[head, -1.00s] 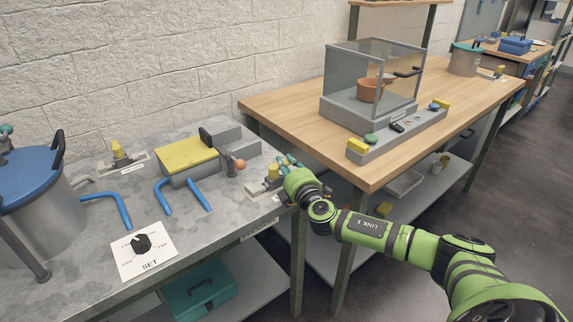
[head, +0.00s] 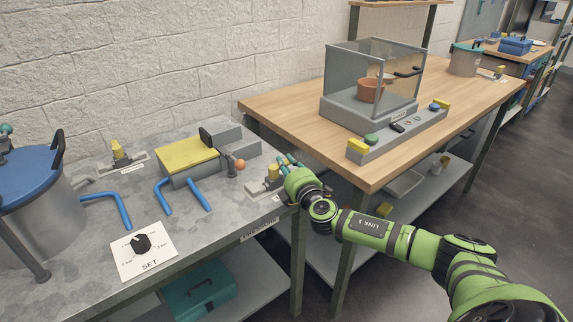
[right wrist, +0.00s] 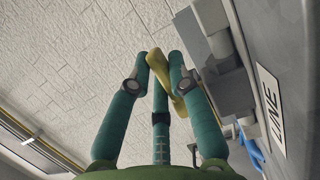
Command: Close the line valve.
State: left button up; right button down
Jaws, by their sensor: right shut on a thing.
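The line valve (head: 258,189) is a small pale block with a yellow handle (head: 272,173), at the right end of the grey bench. My right gripper (head: 284,164), with teal fingers and a green wrist, reaches it from the right. In the right wrist view the fingers (right wrist: 161,62) are shut on the yellow handle (right wrist: 177,88), and a white LINE label (right wrist: 271,105) lies to the right. The fingers hide part of the handle, so its exact angle is hard to tell. My left gripper is not in view.
A grey machine with a yellow top (head: 186,153), an orange knob (head: 240,164) and blue pipes (head: 164,196) stand left of the valve. Another yellow-handled valve (head: 117,149), a blue-lidded pot (head: 30,180) and a SET dial (head: 142,243) are further left. A wooden table (head: 290,103) stands behind.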

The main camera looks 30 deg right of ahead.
dwell(0.8)
jog(key=c, duration=1.1)
grip_release()
jog(key=shift+c, duration=0.2)
jog(key=shift+s, duration=0.1)
jog(key=s+a, duration=0.2)
jog(key=s, duration=0.9)
jog(key=shift+s, duration=0.35)
jog(key=shift+a, duration=0.15)
